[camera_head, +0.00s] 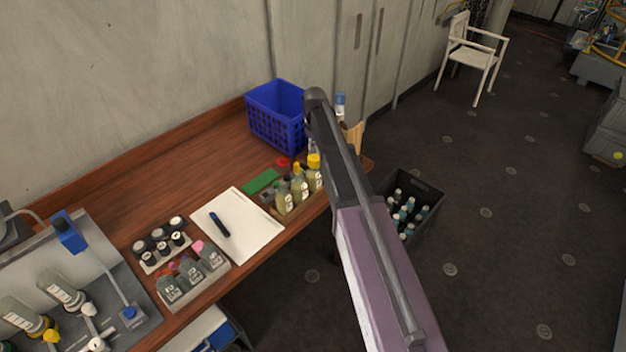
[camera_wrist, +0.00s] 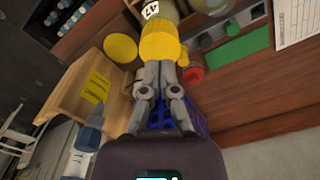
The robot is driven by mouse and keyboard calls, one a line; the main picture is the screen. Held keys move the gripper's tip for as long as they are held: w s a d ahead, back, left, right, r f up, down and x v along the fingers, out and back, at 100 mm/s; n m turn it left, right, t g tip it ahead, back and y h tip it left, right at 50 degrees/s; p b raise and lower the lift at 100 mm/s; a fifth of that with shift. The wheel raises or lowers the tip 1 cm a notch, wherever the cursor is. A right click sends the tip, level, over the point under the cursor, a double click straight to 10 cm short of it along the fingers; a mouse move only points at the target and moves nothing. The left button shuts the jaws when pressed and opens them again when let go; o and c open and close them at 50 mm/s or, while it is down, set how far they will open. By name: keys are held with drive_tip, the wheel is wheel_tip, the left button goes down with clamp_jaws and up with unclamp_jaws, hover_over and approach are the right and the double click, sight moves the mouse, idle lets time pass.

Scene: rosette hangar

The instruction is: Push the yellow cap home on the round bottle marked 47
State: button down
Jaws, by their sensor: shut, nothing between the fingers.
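The round bottle marked 47 (camera_wrist: 168,12) shows at the top of the wrist view, with its white label readable. The yellow cap (camera_wrist: 160,42) is on its neck end; I cannot tell how far down it sits. My gripper (camera_wrist: 161,68) is shut and empty, its fingertips right at the cap's top; I cannot tell whether they touch. In the head view a yellow cap (camera_head: 314,160) tops the far bottle (camera_head: 314,179) of a row in a wooden rack, too small to read there.
Beside the cap are a flat yellow disc (camera_wrist: 120,48), a red cap (camera_wrist: 191,74) and a green pad (camera_wrist: 236,46). A wooden holder (camera_wrist: 72,103) and a blue basket (camera_head: 262,115) stand close by. A dark crate of bottles (camera_head: 428,192) is off the bench edge.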

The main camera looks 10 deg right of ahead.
drive_tip(key=shift+f, duration=0.1)
idle(0.3)
drive_tip(key=shift+f+b, duration=1.3)
drive_tip(key=shift+b, duration=0.1)
drive_tip(key=shift+r, duration=0.1)
drive_tip(key=shift+r+p, duration=3.45)
drive_tip(key=shift+p, duration=0.1)
drive_tip(key=s+f+b, duration=0.3)
drive_tip(key=s, duration=1.1)
drive_tip(key=s+f+m+b, duration=0.1)
drive_tip(key=s+f+b, duration=0.3)
drive_tip(key=s, duration=1.1)
drive_tip(key=shift+a, duration=0.15)
drive_tip(key=shift+f, duration=0.1)
